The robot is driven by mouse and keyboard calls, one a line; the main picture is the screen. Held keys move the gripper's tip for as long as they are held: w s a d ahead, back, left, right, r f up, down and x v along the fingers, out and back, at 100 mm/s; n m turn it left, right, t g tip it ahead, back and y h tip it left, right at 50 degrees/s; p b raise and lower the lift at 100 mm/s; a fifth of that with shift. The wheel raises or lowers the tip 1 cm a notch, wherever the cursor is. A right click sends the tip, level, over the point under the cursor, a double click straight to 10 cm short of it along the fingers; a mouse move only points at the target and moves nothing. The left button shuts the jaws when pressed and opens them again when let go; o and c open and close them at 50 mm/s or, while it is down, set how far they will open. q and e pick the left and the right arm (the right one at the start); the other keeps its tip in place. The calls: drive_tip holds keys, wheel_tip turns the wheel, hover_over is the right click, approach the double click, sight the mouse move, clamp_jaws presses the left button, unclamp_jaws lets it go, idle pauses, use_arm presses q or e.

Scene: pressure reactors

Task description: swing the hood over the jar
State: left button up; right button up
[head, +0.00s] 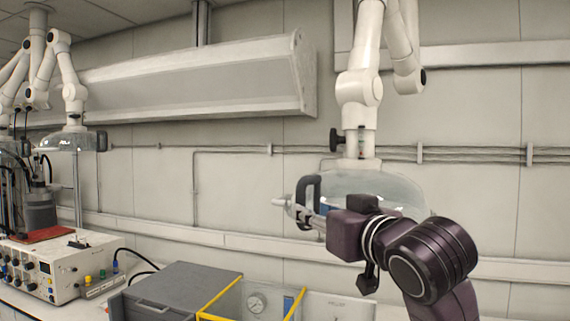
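A clear domed hood (385,187) hangs from a white jointed arm (360,90) at right of centre in the head view. A black handle (311,186) sits on its left side. My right gripper (287,205) is at this handle, its pale fingers crossing the handle's middle and reaching past it to the left. Whether the fingers are closed on the handle or only around it, I cannot tell. My purple wrist covers the hood's lower front. I cannot clearly pick out the jar. My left gripper is out of view.
A second clear hood (72,139) hangs at the left near a dark grey vessel (40,208). A white control box (65,265) stands on the bench at left. A grey case (180,285) and a yellow-edged panel with a gauge (257,303) are at the bottom.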

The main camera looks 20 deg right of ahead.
sight(302, 196)
drive_tip(key=w+p, duration=0.1)
drive_tip(key=w, duration=0.1)
drive_tip(key=w+r+p, duration=0.1)
drive_tip(key=w, duration=0.1)
drive_tip(key=w+r+p, duration=0.1)
drive_tip(key=w, duration=0.1)
drive_tip(key=shift+w+a+p, duration=0.25)
drive_tip(key=shift+p, duration=0.05)
drive_tip(key=shift+w+a, duration=0.15)
drive_tip(key=shift+w, duration=0.25)
drive_tip(key=shift+w+f, duration=0.1)
drive_tip(key=shift+f, duration=0.05)
clamp_jaws()
